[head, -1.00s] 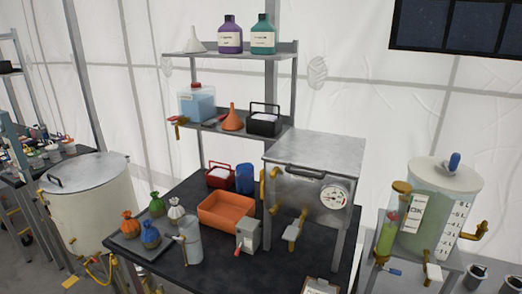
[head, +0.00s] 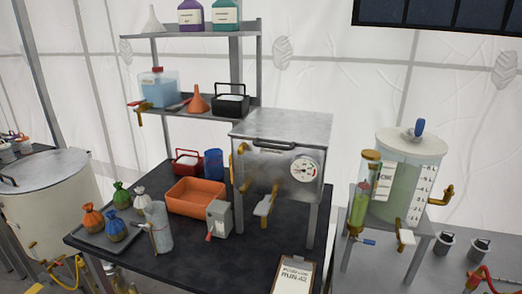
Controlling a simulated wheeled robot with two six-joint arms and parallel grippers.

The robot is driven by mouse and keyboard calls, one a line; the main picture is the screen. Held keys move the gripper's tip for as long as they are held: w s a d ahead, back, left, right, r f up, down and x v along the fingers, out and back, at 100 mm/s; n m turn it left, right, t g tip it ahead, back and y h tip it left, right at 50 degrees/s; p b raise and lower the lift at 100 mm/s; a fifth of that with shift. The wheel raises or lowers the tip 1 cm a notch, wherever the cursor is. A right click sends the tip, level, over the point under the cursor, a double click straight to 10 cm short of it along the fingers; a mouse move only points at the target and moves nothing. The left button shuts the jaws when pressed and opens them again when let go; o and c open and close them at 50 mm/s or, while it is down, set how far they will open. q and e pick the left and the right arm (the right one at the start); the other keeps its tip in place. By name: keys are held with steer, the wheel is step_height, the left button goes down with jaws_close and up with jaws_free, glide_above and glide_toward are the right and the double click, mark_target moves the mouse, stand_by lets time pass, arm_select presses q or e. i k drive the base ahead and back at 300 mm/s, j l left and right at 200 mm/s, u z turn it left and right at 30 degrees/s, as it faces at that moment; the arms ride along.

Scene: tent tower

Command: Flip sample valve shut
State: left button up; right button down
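Several valves show, and I cannot tell which one is the sample valve. A brass valve with a pale lever (head: 264,205) hangs on the front of the steel box (head: 253,172). The clear tank (head: 400,205) at the right has a brass tap with a white lever (head: 406,236) low on its front, pointing down. A blue-handled valve (head: 363,241) sits at the foot of the narrow green-filled tube (head: 359,208) beside that tank, its handle pointing sideways to the right. Neither of my grippers is in view.
The black table (head: 190,262) holds an orange tray (head: 195,196), a grey switch box (head: 219,217), a metal canister (head: 159,228), tied bags and a clipboard (head: 294,275). A shelf rack stands behind. Lidded cups (head: 444,243) stand right of the clear tank's stand.

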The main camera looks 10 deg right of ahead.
mark_target(353, 239)
steer(key=l+z, duration=0.1)
steer(key=z, duration=0.25)
steer(key=l+z, duration=0.1)
steer(key=z, duration=0.25)
steer(key=k+l+z, duration=0.1)
steer(key=z, duration=0.2)
